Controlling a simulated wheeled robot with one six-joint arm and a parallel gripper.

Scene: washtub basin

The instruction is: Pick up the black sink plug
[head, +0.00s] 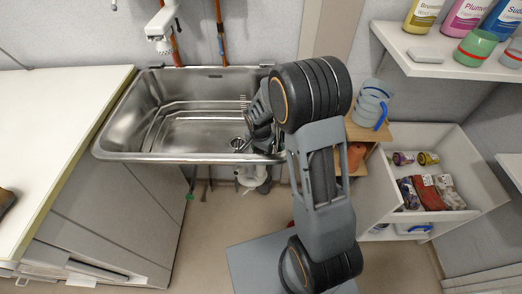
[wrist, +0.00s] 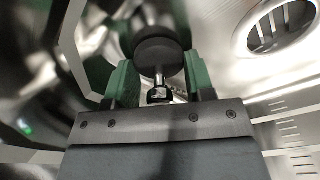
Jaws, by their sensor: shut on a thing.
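The black sink plug (wrist: 158,48) shows in the wrist view as a dark round disc with a short metal stem. It sits between the two green fingers of my gripper (wrist: 158,70), which is shut on it. In the head view my gripper (head: 246,142) reaches down into the right end of the metal basin (head: 150,110), close to the drain. The plug cannot be made out in the head view, where my arm covers that corner. Whether the plug touches the basin is not clear.
A slotted oval opening (wrist: 280,25) shows in the wrist view. The basin's left part is empty. A tap (head: 162,28) hangs above its back edge. A pale counter (head: 60,130) lies left. A blue-handled jug (head: 371,104) and an open drawer (head: 470,170) stand right.

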